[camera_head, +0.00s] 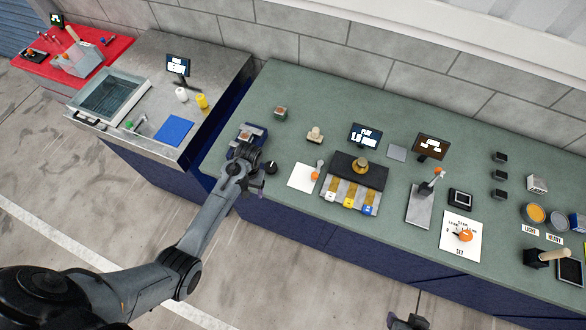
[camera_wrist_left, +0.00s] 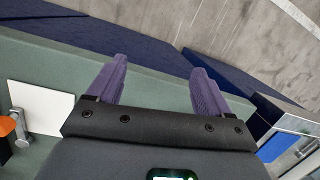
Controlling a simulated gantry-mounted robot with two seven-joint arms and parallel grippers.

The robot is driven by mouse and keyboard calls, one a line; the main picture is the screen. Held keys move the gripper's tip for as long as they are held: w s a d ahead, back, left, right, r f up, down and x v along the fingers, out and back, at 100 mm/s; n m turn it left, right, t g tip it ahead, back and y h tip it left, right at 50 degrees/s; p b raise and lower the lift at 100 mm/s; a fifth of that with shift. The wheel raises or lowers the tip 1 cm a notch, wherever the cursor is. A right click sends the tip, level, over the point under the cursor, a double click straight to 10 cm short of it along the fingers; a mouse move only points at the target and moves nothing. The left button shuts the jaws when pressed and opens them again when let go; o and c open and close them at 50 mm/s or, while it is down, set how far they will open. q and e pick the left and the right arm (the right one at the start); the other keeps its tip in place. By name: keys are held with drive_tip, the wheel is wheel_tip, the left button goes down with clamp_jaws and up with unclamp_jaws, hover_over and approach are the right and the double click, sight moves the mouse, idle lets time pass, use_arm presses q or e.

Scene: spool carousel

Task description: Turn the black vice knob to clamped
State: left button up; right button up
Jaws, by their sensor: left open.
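The blue vice (camera_head: 245,136) stands near the front left corner of the green bench, with a small brown block at its top. The black vice knob (camera_head: 271,167) sticks out at its lower right. My left gripper (camera_head: 243,161) is over the bench edge just in front of the vice, left of the knob, and hides part of the vice. In the left wrist view its two purple fingers (camera_wrist_left: 160,72) are wide apart with nothing between them. Neither vice nor knob can be made out there. My right gripper (camera_head: 408,322) shows partly at the bottom edge; its jaws are unclear.
A black fixture (camera_head: 359,170) with coloured tabs stands further right. Left of the bench, across a gap, is a metal table (camera_head: 215,70).

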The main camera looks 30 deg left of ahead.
sight(270, 167)
use_arm(q)
drive_tip(key=w+r+t+b, duration=0.1)
drive_tip(key=w+r, duration=0.3)
drive_tip(key=w, duration=0.2)
drive_tip(key=w+r+t, duration=0.1)
drive_tip(key=w+r, duration=0.3)
drive_tip(key=w, duration=0.3)
drive_tip(key=f, duration=1)
drive_tip(key=shift+s+d+f, duration=0.15)
drive_tip(key=shift+d+f, duration=0.1)
drive_tip(key=c, duration=1)
